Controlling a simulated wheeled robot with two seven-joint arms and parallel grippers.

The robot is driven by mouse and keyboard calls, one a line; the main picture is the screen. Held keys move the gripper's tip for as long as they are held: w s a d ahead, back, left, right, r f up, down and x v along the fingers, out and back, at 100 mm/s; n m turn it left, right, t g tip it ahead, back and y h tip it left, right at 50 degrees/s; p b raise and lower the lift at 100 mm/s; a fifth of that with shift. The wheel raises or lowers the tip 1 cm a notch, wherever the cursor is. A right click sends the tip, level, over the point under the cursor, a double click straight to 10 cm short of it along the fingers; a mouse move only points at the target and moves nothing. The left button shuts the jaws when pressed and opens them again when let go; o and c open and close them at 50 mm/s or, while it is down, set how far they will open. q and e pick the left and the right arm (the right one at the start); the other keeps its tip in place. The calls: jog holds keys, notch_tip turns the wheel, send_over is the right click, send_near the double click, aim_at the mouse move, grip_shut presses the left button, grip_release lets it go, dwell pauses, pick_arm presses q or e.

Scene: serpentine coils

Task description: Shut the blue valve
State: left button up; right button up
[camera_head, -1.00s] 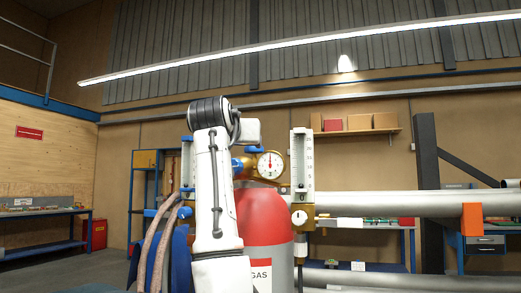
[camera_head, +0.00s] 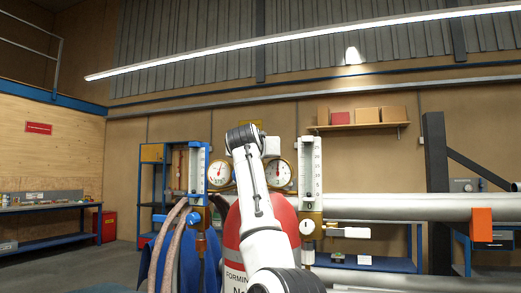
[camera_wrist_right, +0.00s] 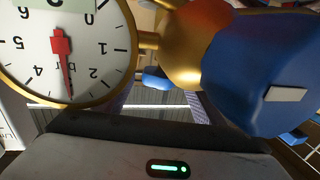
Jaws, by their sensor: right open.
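A large blue valve knob (camera_wrist_right: 262,65) with a pale plate on it fills the right of the right wrist view, close to the camera. It is joined to a rounded brass body (camera_wrist_right: 192,45). My right gripper (camera_wrist_right: 160,102) is open in that view, with a patterned finger on each side and nothing between them. The blue knob lies above and right of the fingers, apart from them as far as I can tell. In the head view my white right arm (camera_head: 253,185) stands in front of the red gas cylinder (camera_head: 233,228) and hides that knob. My left gripper is not in view.
A round gauge (camera_wrist_right: 68,50) is close beside the gripper on the left. The head view shows two gauges, left (camera_head: 219,173) and right (camera_head: 281,174), flow tubes (camera_head: 310,165), hoses (camera_head: 168,245), a blue lever (camera_head: 160,218) and a large pipe (camera_head: 405,207).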

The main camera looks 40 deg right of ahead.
jog(key=c, duration=1)
jog(key=shift+c, duration=0.3)
jog(key=shift+a+g, duration=0.1)
jog(key=shift+g, duration=0.2)
jog(key=shift+w+m+g+h, duration=0.1)
jog(key=shift+m+g+h, duration=0.5)
jog(key=shift+m, duration=0.1)
jog(key=o, duration=1.1)
jog(key=shift+c, duration=0.2)
